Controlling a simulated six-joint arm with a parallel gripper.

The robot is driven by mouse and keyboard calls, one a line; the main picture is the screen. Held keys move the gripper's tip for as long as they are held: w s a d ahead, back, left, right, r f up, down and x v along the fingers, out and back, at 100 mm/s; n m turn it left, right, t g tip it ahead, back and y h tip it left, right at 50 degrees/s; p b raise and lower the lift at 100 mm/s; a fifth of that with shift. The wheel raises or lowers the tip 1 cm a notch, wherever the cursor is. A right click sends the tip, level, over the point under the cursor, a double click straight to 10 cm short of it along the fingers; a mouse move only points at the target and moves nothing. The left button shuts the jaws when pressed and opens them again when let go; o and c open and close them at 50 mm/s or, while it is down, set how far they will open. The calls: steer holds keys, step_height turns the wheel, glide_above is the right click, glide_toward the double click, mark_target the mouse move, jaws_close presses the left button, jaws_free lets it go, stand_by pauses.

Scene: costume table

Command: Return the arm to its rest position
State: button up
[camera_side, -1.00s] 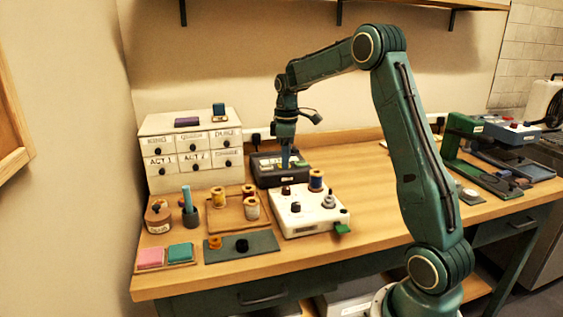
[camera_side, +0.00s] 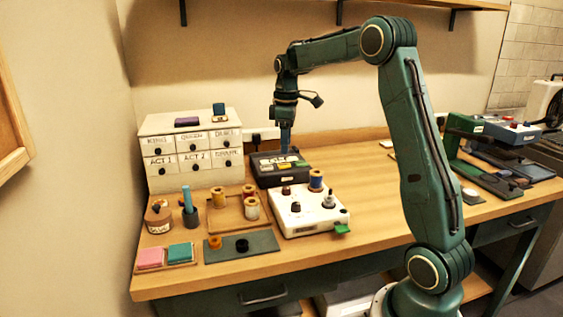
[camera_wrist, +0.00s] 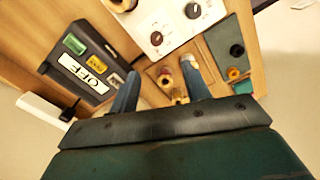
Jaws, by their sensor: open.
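My gripper (camera_side: 286,152) hangs pointing down just above the back edge of the dark box (camera_side: 283,179) on the table. In the wrist view its two blue fingers (camera_wrist: 160,92) are spread apart with nothing between them. The dark box also shows in the wrist view (camera_wrist: 112,59), with a white "OFF" label and small green and yellow blocks on top. My arm reaches over the table from the right, bent at the elbow.
A white box (camera_side: 300,222) with knobs and spools stands in front of the dark box. A drawer cabinet (camera_side: 160,130) is at the left. A wooden tray (camera_side: 225,216) holds spools. A green machine (camera_side: 462,130) stands at the right. The table's middle right is clear.

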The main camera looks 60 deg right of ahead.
steer(key=s+a+r+m+t, duration=0.1)
steer(key=s+a+r, duration=0.25)
steer(key=a, duration=0.35)
steer(key=s+a+r+m+t, duration=0.1)
steer(key=s+a+r, duration=0.2)
steer(key=s+a, duration=0.35)
steer(key=s+a+f+m+t, duration=0.2)
steer(key=s+a+f+t, duration=0.1)
steer(key=s+a, duration=0.8)
steer(key=s, duration=0.2)
steer(key=shift+s+f, duration=0.2)
steer(key=shift+s, duration=0.15)
